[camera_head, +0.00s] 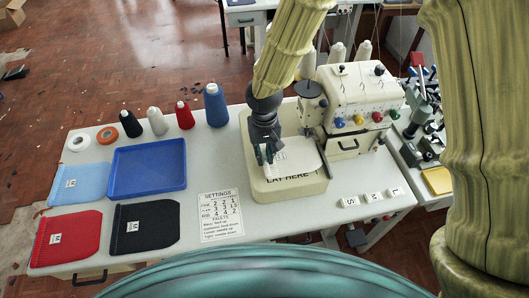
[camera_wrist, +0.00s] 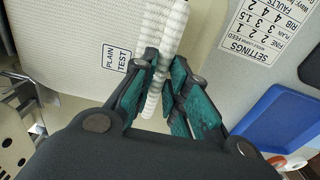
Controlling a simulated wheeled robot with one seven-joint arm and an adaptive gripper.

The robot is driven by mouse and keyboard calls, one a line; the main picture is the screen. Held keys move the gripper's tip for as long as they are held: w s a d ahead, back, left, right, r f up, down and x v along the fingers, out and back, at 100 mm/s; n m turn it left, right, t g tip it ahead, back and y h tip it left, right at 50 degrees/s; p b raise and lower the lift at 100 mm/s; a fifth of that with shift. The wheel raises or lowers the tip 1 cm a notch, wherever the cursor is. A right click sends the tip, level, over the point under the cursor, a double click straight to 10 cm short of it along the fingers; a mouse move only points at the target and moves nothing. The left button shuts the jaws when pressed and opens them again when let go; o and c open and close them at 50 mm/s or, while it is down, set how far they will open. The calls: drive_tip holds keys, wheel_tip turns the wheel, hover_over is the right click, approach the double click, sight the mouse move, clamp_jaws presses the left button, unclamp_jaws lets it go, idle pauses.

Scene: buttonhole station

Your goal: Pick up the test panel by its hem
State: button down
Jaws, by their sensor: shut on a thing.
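The test panel (camera_head: 302,158) is a pale cream cloth piece over the sewing machine's bed, with its rounded end to the right. In the wrist view the panel (camera_wrist: 60,28) shows a label reading PLAIN TEST and a thick white ribbed hem (camera_wrist: 163,38). My gripper (camera_head: 264,156) is at the panel's left edge. In the wrist view my gripper (camera_wrist: 157,78) is shut on the hem, with one teal-padded finger on each side. The bed (camera_head: 258,187) carries the words LAY HERE, partly covered by the panel. I cannot tell how far the panel is off the bed.
The sewing machine (camera_head: 350,100) stands right of my gripper. A blue tray (camera_head: 147,193), a light blue panel (camera_head: 88,180), a red panel (camera_head: 72,250), a black panel (camera_head: 150,218) and a settings card (camera_head: 221,215) lie left. Several thread spools (camera_head: 216,105) stand behind.

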drive_tip(key=shift+r+p, duration=1.7)
drive_tip(key=shift+r, duration=0.6)
